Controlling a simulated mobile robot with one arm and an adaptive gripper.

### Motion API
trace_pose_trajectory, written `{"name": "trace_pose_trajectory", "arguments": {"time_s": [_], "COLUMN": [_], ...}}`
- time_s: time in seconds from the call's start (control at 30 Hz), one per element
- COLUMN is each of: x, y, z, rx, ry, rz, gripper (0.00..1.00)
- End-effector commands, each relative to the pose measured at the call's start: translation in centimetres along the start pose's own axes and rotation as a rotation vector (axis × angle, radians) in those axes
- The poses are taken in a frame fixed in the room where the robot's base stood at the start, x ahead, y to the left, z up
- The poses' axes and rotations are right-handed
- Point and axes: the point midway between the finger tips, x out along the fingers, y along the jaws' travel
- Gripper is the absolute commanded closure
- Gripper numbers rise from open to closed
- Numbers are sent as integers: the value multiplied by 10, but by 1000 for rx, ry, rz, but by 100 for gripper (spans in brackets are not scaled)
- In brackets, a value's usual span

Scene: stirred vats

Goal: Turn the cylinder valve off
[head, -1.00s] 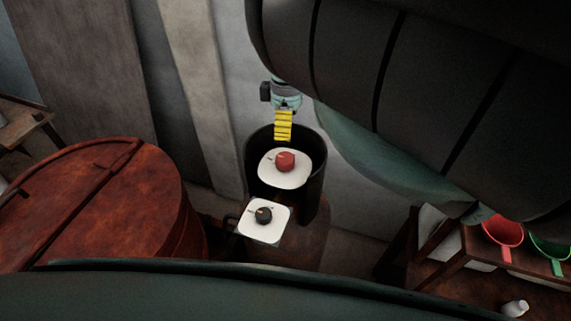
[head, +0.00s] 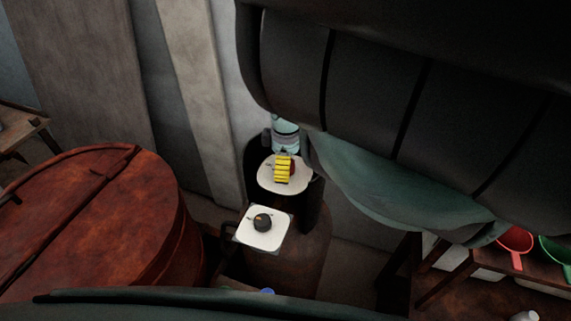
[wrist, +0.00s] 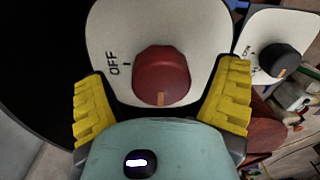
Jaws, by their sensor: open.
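A red round knob (wrist: 161,76) sits on a white plate (wrist: 204,24) marked "OFF" to its left. Its pale orange mark points down the wrist view, away from the OFF tick. In the head view this plate (head: 267,181) lies at the top of a dark cylinder-like housing, the knob mostly hidden by my gripper (head: 284,169). In the wrist view my gripper (wrist: 163,90) is open, one yellow ribbed finger on each side of the red knob. I cannot tell whether either touches it.
A black knob (head: 262,222) with an orange mark sits on a second white plate (head: 246,237), nearer in the head view. A rusty red vat (head: 95,225) stands left. A shelf with a red scoop (head: 514,241) and a green one (head: 556,250) is at right.

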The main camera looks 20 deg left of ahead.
Motion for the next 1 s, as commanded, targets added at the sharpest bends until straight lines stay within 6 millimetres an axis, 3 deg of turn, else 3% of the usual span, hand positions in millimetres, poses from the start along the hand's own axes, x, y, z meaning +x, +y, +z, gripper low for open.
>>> {"name": "trace_pose_trajectory", "arguments": {"time_s": [0.4, 1.0], "x": [4, 4], "y": [0, 0], "z": [1, 1], "rx": [0, 1], "ry": [-2, -2], "rz": [0, 0], "gripper": [13, 75]}}
